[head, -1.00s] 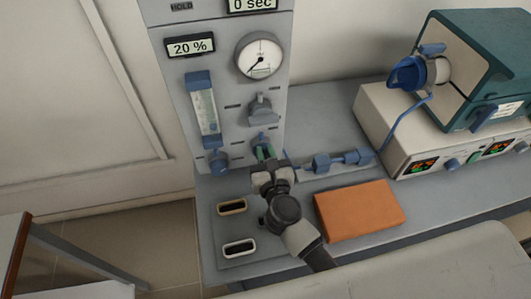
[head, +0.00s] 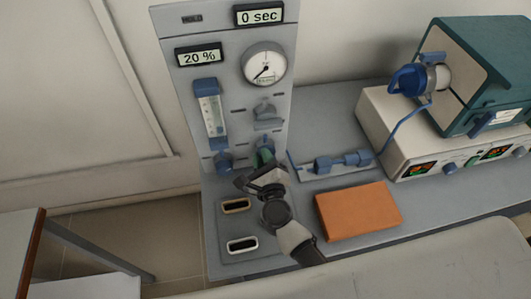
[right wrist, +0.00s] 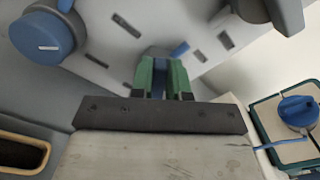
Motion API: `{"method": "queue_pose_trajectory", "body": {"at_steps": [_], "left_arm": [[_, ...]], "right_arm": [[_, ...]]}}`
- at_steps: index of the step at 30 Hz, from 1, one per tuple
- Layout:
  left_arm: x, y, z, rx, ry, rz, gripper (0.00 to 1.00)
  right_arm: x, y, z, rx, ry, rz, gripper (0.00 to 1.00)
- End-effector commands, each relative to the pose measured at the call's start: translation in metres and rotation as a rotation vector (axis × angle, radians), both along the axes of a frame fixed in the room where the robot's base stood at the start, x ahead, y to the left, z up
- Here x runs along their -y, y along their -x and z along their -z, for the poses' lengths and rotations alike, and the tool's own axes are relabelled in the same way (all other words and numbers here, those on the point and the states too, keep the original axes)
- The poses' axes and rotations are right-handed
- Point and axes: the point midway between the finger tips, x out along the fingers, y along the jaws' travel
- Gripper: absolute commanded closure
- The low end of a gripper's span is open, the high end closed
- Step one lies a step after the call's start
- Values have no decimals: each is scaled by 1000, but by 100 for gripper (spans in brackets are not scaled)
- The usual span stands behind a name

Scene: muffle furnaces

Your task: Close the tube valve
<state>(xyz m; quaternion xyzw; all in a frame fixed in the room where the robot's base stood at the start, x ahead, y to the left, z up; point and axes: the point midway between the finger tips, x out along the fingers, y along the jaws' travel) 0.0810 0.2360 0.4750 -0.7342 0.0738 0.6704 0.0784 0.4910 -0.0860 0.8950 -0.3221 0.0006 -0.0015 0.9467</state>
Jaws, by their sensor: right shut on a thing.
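My right gripper (head: 264,160) is at the lower right of the grey panel, its green fingers pointing at the panel. In the right wrist view the green fingers (right wrist: 162,75) are shut on a narrow blue handle (right wrist: 160,66), which looks like the tube valve's handle. In the head view the gripper and its wrist hide most of this handle. A small blue piece (right wrist: 180,49) shows just beyond the fingers. My left gripper is in neither view.
A round blue knob (head: 223,160) is left of the gripper and a grey knob (head: 267,113) above it. A pressure gauge (head: 264,65) is higher up. Blue fittings (head: 343,161), an orange block (head: 358,210) and the furnace (head: 482,85) are to the right.

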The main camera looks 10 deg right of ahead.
Motion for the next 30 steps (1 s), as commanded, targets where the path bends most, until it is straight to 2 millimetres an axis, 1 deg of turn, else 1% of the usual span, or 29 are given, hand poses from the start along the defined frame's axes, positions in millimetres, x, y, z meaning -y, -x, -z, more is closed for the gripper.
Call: {"method": "queue_pose_trajectory", "body": {"at_steps": [3,18,24,30], "left_arm": [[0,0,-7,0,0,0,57],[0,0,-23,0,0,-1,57],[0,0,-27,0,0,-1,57],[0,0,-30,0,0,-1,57]], "right_arm": [[-3,0,1,-3,109,0,100],[-9,0,11,-4,578,-1,100],[-10,0,15,-4,733,-1,100],[-11,0,19,-5,843,-1,100]]}}
